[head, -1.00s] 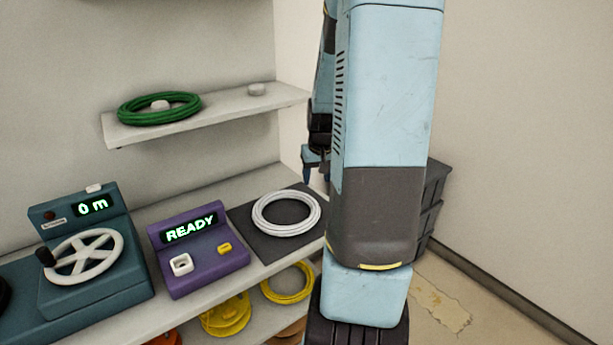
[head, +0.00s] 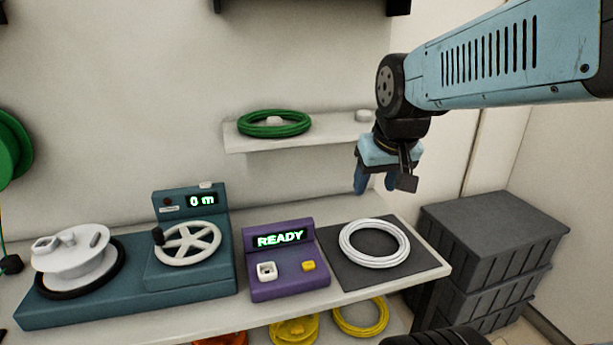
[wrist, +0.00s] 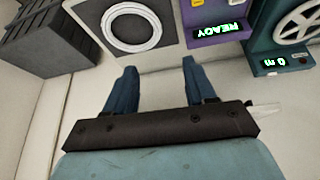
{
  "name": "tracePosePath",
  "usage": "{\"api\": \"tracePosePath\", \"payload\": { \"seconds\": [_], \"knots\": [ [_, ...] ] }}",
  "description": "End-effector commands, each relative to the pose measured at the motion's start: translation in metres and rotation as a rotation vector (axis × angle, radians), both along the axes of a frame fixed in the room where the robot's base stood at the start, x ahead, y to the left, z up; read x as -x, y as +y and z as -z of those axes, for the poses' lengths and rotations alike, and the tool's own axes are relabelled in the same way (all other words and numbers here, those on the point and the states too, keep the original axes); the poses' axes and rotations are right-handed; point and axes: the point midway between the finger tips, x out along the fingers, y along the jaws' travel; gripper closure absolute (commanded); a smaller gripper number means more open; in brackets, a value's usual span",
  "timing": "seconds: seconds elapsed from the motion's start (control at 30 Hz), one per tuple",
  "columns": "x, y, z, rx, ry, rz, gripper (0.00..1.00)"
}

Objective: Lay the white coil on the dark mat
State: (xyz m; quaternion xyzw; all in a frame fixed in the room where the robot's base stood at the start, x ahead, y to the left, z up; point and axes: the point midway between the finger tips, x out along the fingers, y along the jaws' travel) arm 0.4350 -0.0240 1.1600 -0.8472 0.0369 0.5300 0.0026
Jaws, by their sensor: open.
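The white coil (head: 374,243) lies flat on the dark mat (head: 347,275) at the right end of the bench. The mat shows all around the coil in the head view. In the wrist view the coil (wrist: 131,27) and the mat (wrist: 92,12) are at the top, beyond the fingertips. My gripper (head: 375,186) hangs above the back of the bench, fingers pointing down, apart from the coil. In the wrist view my gripper's (wrist: 158,66) two blue fingers are spread with nothing between them.
A purple box (head: 286,268) reading READY stands left of the mat. A teal machine (head: 190,240) with a handwheel is further left. A shelf (head: 335,130) behind holds a green coil (head: 274,124). Dark stacked crates (head: 490,240) stand right of the bench.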

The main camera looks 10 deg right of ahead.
Motion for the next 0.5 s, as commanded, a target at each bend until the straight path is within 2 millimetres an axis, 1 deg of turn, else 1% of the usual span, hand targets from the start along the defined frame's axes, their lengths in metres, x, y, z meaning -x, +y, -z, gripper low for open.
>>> {"api": "tracePosePath", "payload": {
  "seconds": [0.03, 0.1, 0.2, 0.3, 0.5],
  "knots": [
    [0.011, 0.007, -0.005, -0.005, -0.014, -0.020, 0.45],
    [0.023, 0.012, -0.010, -0.016, -0.025, -0.036, 0.45],
    [0.036, 0.021, -0.014, -0.025, -0.035, -0.055, 0.45],
    [0.043, 0.024, -0.015, -0.031, -0.038, -0.064, 0.45],
    [0.044, 0.024, -0.016, -0.033, -0.039, -0.067, 0.45]
  ]
}}
